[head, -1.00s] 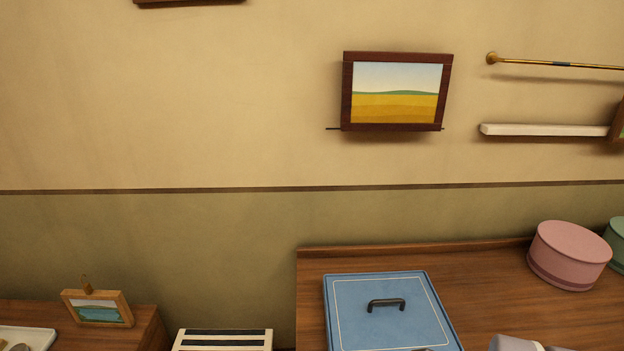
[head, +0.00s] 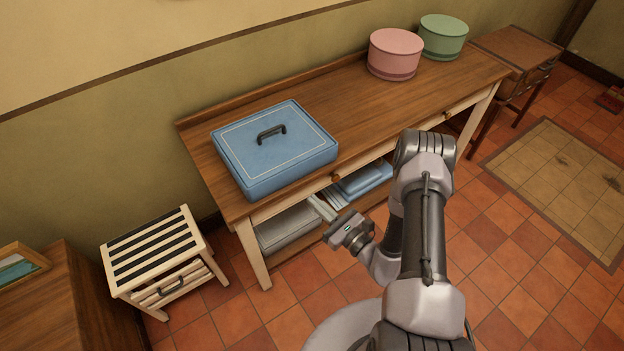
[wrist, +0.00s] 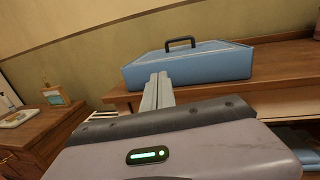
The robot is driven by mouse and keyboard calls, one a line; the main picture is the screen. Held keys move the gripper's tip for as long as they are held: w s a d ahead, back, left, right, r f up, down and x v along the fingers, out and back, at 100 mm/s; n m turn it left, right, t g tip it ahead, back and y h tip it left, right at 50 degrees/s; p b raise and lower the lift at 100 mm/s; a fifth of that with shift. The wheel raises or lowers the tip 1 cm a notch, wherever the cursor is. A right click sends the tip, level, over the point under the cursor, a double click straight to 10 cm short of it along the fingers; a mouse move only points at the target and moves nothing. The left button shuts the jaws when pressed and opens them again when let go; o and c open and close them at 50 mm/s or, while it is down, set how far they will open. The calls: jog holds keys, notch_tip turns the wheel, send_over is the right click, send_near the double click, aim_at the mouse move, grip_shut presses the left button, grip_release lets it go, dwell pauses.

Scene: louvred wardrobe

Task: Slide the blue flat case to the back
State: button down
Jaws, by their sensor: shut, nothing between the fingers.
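The blue flat case (head: 275,148) lies on the wooden table top, near its left end, with its dark handle on the lid. Its front edge is close to the table's front edge, and some bare wood shows behind it. My gripper (head: 318,203) is in front of the table, just below and in front of the case, apart from it as far as I can tell. In the wrist view the closed fingers (wrist: 158,92) point at the front face of the case (wrist: 190,66). They are shut and hold nothing.
A pink round box (head: 395,54) and a green round box (head: 443,38) stand at the back right of the table (head: 360,108). A raised ledge runs along its back. Lower shelf holds a grey box (head: 288,229) and blue folded items (head: 363,180). A striped stool (head: 155,250) stands left.

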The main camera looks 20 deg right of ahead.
aim_at(295, 177)
notch_tip(295, 177, down, 5)
jog(key=s+d+m+h, duration=0.2)
jog(key=d+h, duration=0.1)
jog(key=b+x, duration=0.1)
jog(key=x, duration=0.3)
jog(key=b+x, duration=0.1)
jog(key=x, duration=0.3)
jog(key=b+x, duration=0.2)
jog(key=x, duration=0.2)
jog(key=shift+w+a+r, duration=0.2)
jog(key=shift+w+r, duration=0.05)
jog(key=shift+w, duration=0.1)
jog(key=shift+w+a+r, duration=0.1)
jog(key=shift+w+a, duration=0.1)
jog(key=shift+w, duration=0.4)
